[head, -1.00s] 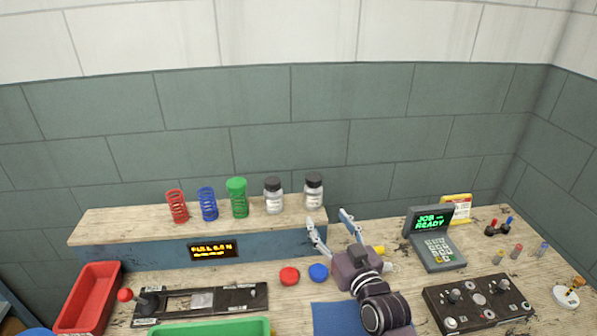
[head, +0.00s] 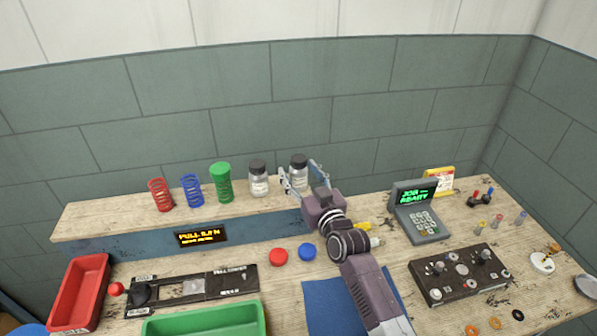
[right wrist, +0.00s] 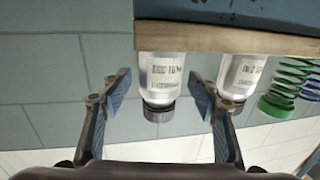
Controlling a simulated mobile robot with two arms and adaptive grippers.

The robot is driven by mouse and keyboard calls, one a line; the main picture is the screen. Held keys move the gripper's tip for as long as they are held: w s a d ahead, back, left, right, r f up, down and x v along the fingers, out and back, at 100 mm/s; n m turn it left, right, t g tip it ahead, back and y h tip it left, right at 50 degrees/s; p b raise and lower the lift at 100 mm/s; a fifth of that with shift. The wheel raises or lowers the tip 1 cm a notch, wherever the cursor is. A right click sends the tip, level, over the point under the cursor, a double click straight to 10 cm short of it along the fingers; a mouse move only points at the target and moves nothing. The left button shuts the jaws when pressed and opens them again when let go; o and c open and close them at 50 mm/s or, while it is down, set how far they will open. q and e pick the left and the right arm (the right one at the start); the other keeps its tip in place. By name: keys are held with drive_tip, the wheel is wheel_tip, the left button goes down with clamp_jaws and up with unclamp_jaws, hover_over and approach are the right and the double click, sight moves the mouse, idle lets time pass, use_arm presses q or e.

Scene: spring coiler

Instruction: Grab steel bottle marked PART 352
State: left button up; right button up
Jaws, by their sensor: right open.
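Two steel bottles with dark caps stand upright on the wooden shelf (head: 110,215): a left bottle (head: 259,182) and a right bottle (head: 298,172). My right gripper (head: 299,166) is open at the right bottle, its fingers on either side. In the right wrist view, which is upside down, this bottle (right wrist: 162,75) shows between the fingers with gaps on both sides. The other bottle (right wrist: 242,75) is beyond one finger there. Both have printed labels, too blurred to read which is PART 352. My left gripper is not in view.
Red (head: 160,195), blue (head: 192,191) and green (head: 221,184) springs stand left of the bottles on the shelf. A keypad terminal (head: 420,213) and a control box (head: 460,275) are at the right. A wall (head: 300,110) rises behind.

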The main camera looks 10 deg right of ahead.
drive_tip(key=shift+w, duration=0.25)
drive_tip(key=c, duration=0.8)
drive_tip(key=shift+r, duration=0.1)
drive_tip(key=c, duration=0.7)
drive_tip(key=shift+o, duration=0.2)
